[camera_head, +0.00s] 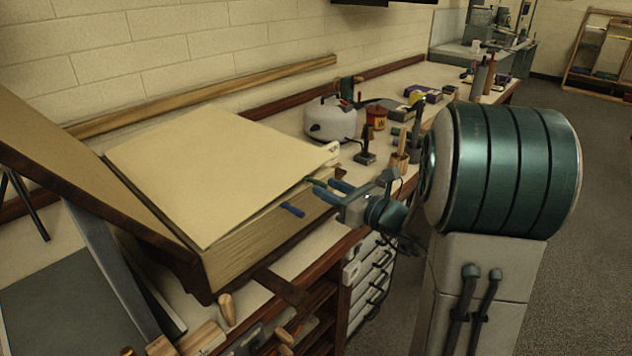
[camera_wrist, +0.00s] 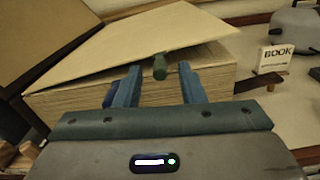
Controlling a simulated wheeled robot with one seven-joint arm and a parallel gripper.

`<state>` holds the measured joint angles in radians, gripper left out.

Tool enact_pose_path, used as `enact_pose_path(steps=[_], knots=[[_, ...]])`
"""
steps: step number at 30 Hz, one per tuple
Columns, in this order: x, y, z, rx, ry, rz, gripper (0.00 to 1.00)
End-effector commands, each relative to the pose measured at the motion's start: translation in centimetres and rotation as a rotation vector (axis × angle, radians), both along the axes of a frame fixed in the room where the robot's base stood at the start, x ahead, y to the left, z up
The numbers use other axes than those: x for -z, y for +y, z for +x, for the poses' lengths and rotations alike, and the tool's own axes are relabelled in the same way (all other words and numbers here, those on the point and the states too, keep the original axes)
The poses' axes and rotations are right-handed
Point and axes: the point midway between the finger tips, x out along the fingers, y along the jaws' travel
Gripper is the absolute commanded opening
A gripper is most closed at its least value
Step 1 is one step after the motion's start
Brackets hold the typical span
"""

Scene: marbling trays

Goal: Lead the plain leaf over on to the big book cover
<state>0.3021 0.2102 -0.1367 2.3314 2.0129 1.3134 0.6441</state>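The plain leaf (camera_head: 215,165) is a cream sheet on top of the big book's thick page block (camera_head: 255,242). In the wrist view the leaf (camera_wrist: 150,38) slopes, with a dark wedge-shaped gap under its right part. The big book cover (camera_head: 60,165) is a brown board standing tilted at the left; it also shows in the wrist view (camera_wrist: 45,35). My gripper (camera_head: 322,188) is at the block's right side. In the wrist view its fingers (camera_wrist: 158,72) are apart, with a green round-ended piece (camera_wrist: 160,66) between their tips at the leaf's edge. I cannot tell whether they touch it.
A blue piece (camera_head: 292,209) shows at the block's side. A white BOOK sign (camera_wrist: 275,59) stands to the right. A grey-white kettle-like pot (camera_head: 330,120) and several small tools stand behind on the bench. Wooden-handled tools (camera_head: 227,309) lie at the front edge.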

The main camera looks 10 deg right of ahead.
Motion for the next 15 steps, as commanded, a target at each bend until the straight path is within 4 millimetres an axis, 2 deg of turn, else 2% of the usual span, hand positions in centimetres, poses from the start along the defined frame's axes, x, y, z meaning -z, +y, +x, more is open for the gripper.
enact_pose_path(steps=[7,15], knots=[[0.0,1.6,2.2,-0.002,0.0,0.001,0.36],[0.0,2.6,3.5,-0.001,0.001,0.001,0.36]])
